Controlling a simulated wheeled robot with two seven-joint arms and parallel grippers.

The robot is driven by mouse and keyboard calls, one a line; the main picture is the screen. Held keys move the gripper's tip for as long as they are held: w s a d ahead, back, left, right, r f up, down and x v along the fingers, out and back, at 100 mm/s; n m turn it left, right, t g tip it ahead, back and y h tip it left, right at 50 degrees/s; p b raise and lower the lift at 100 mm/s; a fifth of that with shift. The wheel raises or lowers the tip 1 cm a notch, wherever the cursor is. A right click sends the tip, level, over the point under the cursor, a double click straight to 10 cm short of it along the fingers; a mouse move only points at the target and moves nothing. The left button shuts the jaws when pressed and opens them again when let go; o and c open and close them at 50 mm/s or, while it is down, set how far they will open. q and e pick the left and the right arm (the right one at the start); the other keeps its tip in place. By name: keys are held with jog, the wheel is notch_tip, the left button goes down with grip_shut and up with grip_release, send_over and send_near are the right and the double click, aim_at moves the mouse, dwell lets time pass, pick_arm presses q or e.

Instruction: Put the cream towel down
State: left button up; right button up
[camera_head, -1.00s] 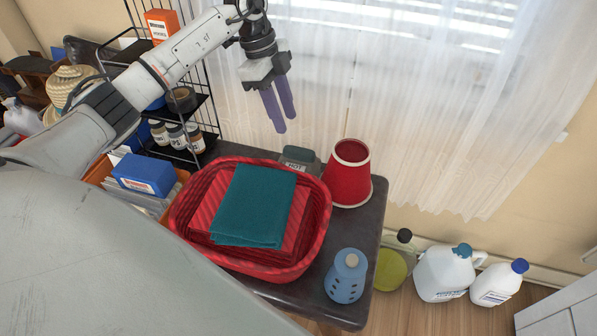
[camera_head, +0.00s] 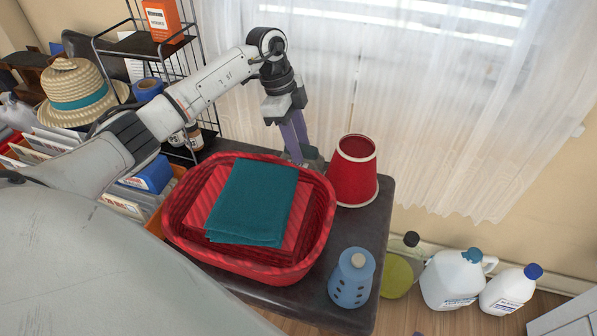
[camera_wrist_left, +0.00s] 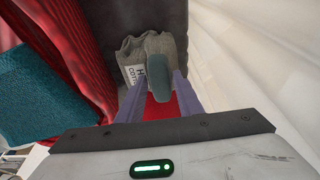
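No cream towel can be made out in either view. My left gripper (camera_head: 297,152) points down behind the basket, at a small grey labelled item (camera_head: 313,159). In the left wrist view, the two purple fingers stand apart, so the gripper (camera_wrist_left: 160,82) is open. The grey item (camera_wrist_left: 133,50) lies beyond and partly between the fingertips, with a blue-grey rounded part in the gap. Contact cannot be told. A red patch shows between the fingers; what it is, I cannot tell. My right gripper is not in view.
A red basket (camera_head: 180,232) holds a folded red cloth (camera_head: 206,200) with a teal towel (camera_head: 255,203) on top. A red lampshade (camera_head: 354,175) stands close right of the gripper. A blue bottle (camera_head: 351,280) stands at the table's front right. A wire rack (camera_head: 105,55) is left.

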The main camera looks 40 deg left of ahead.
pick_arm(q)
grip_shut()
dwell(1.4)
